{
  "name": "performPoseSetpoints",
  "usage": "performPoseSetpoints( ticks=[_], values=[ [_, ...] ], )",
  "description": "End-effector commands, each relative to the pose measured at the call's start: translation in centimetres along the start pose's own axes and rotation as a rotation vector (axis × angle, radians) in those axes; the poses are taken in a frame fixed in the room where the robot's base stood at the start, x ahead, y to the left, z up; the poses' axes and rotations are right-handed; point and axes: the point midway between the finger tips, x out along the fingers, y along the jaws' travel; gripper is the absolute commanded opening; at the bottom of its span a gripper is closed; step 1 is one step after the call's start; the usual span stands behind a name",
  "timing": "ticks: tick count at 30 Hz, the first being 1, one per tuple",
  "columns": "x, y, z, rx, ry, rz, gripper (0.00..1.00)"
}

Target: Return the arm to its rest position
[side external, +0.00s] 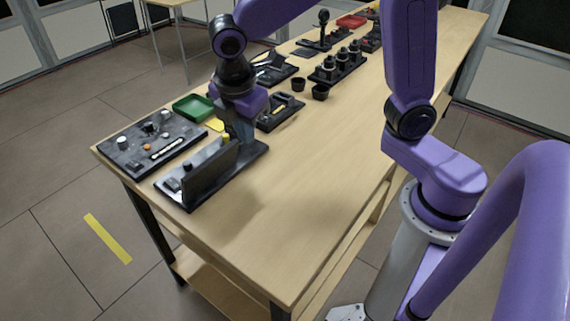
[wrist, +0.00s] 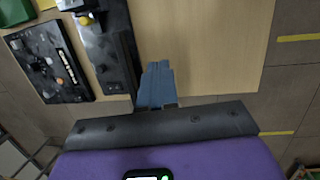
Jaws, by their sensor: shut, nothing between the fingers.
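My purple arm reaches over the wooden table (side external: 290,215). My gripper (side external: 237,138) points down near the left end of the table, by the black stand with an upright plate (side external: 208,172). In the wrist view my gripper (wrist: 157,72) shows its blue-grey fingers together, with nothing between them. Its tips lie just beside the same black stand (wrist: 108,45) in that picture; I cannot tell whether they touch it.
A black panel with knobs (side external: 150,142) and a green tray (side external: 194,107) stand at the left end. Black fixtures, including a holder with several dark cylinders (side external: 338,68), line the far side. A red tray (side external: 351,21) lies far back. The table's near side is clear.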

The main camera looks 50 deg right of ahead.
Motion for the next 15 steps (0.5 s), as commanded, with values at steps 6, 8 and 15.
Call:
performPoseSetpoints(
  ticks=[6, 8, 15],
  values=[
    [-0.4, -7.5, 2.7, 0.164, 0.082, -0.029, 0.0],
    [-0.4, -9.5, 3.6, 0.211, 0.103, -0.041, 0.0],
    [0.4, -17.0, 6.9, 0.387, 0.164, -0.101, 0.0]
  ],
)
